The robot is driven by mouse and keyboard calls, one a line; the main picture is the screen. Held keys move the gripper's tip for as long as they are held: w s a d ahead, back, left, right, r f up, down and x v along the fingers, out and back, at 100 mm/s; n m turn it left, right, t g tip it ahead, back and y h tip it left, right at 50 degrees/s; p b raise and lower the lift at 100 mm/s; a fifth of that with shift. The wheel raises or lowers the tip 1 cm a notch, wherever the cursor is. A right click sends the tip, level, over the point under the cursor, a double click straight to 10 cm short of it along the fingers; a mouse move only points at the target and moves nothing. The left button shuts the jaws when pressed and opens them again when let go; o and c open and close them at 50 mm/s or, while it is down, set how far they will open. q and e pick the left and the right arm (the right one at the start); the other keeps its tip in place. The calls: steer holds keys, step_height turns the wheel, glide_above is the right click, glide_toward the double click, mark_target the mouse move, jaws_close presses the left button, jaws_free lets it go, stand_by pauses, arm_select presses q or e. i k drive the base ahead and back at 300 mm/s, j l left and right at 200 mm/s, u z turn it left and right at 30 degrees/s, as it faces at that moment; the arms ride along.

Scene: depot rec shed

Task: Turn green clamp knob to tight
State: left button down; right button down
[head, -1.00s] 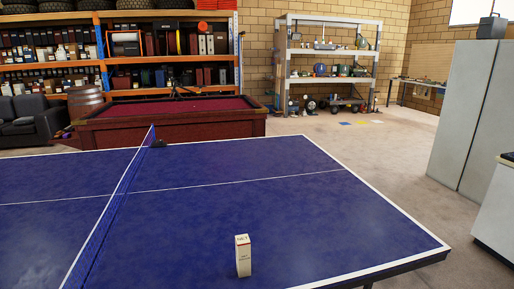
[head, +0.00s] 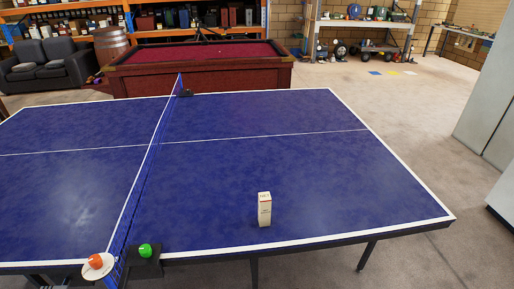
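The green clamp knob (head: 145,250) sits on a dark clamp bracket (head: 147,269) at the near edge of the blue table tennis table (head: 330,170), at the near end of the net (head: 150,160). Which way the knob is turned is too small to tell. Neither of my grippers shows in the head view.
An orange ball-like thing on a pale disc (head: 95,261) is just left of the net's near end. A small white box (head: 264,209) stands upright on the table, right of the knob. A red pool table (head: 200,65) is behind. Floor at right (head: 440,240) is clear.

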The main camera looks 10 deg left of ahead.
mark_target(146, 250)
steer(key=u, duration=1.45)
steer(key=i+j+u, duration=0.15)
steer(key=i+u, duration=0.15)
steer(key=i, duration=0.15)
steer(key=i+u, duration=0.35)
steer(key=i, duration=0.1)
